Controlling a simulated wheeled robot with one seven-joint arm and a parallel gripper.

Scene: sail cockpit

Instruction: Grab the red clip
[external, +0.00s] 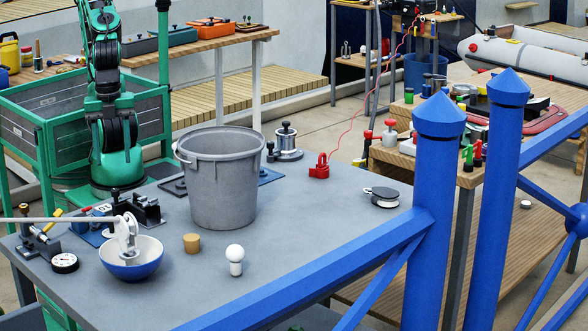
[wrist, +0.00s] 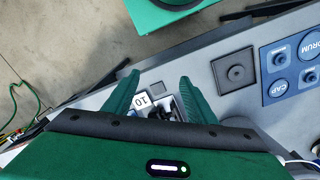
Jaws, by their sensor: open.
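The red clip (external: 320,166) lies on the grey table (external: 310,230), right of and behind the large grey bucket (external: 219,180). A thin red cord runs from it up toward the benches at the back. In the wrist view my gripper (wrist: 159,80) is open, with its two green fingers apart. Below and between them are a white tag marked 10 (wrist: 141,102) and some dark parts near the table edge. The red clip does not show in the wrist view. My green arm (external: 112,110) rises behind the table's left side; I cannot make out its gripper in the external view.
A metal weight (external: 287,140) stands left of the clip and a round black-and-white reel (external: 381,196) to its right. A bowl (external: 131,262), a cork (external: 191,242) and a white knob (external: 235,258) stand in front. Blue posts (external: 432,200) edge the right side.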

